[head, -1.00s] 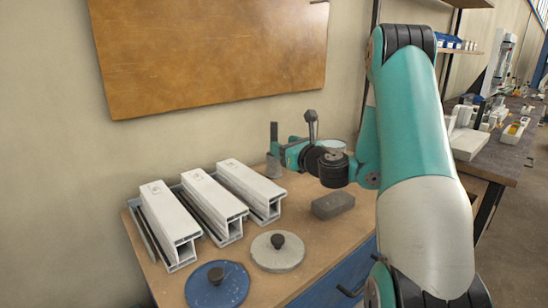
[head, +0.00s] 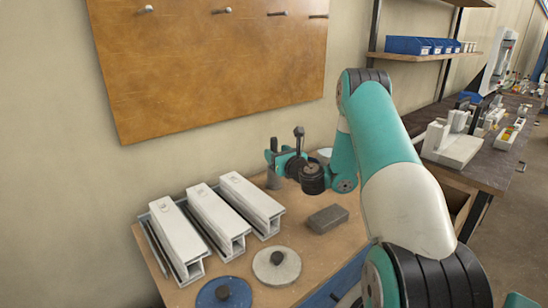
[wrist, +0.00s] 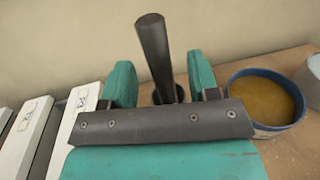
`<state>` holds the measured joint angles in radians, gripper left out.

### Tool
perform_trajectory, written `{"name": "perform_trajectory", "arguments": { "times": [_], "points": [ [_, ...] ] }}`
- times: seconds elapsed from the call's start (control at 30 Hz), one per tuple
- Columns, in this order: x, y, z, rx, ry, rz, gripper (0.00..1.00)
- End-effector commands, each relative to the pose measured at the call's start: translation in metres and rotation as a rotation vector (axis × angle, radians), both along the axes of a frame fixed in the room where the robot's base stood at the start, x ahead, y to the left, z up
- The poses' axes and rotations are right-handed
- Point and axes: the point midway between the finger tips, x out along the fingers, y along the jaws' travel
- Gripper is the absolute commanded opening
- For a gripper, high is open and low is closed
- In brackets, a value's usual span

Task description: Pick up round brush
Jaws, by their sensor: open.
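The round brush shows as a dark upright handle (wrist: 154,50) in the wrist view. Its lower end goes down into a dark round holder, and its bristles are hidden. My gripper (wrist: 161,80) is open, with one teal finger on each side of the handle and gaps between. In the head view my gripper (head: 276,158) is at the handle, above the cup. I cannot tell whether either finger touches it.
A pot of yellowish liquid (wrist: 297,107) stands close to the right finger. White profiles (head: 205,222) lie at left on the bench. A grey block (head: 328,219), a grey disc with a knob (head: 285,276) and a blue disc (head: 239,297) lie nearer. The wall is close behind.

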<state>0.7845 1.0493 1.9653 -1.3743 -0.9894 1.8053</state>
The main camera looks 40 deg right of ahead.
Motion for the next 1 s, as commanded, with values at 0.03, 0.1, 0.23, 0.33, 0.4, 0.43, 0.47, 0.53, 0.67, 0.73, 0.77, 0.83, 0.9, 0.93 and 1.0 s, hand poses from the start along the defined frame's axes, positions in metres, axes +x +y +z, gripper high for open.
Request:
{"name": "perform_trajectory", "arguments": {
  "times": [0.03, 0.1, 0.23, 0.33, 0.4, 0.43, 0.47, 0.53, 0.67, 0.73, 0.77, 0.83, 0.9, 0.93, 1.0],
  "points": [
    [0.008, -0.001, 0.007, -0.004, -0.002, 0.004, 0.55],
    [0.019, -0.003, 0.008, -0.003, -0.001, 0.003, 0.55],
    [0.035, -0.007, 0.005, -0.003, 0.000, 0.003, 0.55],
    [0.040, -0.009, 0.003, -0.001, -0.002, 0.001, 0.55],
    [0.041, -0.009, 0.002, 0.000, -0.001, 0.000, 0.55],
    [0.041, -0.009, 0.002, 0.000, -0.001, 0.000, 0.55],
    [0.041, -0.009, 0.002, 0.000, 0.000, 0.000, 0.55],
    [0.041, -0.009, 0.002, 0.000, -0.001, 0.000, 0.55],
    [0.040, -0.009, 0.002, 0.000, -0.001, 0.000, 0.30],
    [0.040, -0.009, 0.002, 0.000, -0.001, 0.000, 0.14],
    [0.040, -0.009, 0.002, 0.000, -0.001, 0.000, 0.07],
    [0.040, -0.009, 0.002, -0.001, -0.001, 0.000, 0.01],
    [0.040, -0.009, 0.002, -0.001, -0.001, 0.000, 0.01],
    [0.040, -0.009, 0.002, -0.001, -0.001, 0.000, 0.01],
    [0.040, -0.009, 0.002, -0.001, -0.001, 0.000, 0.01]
  ]
}}
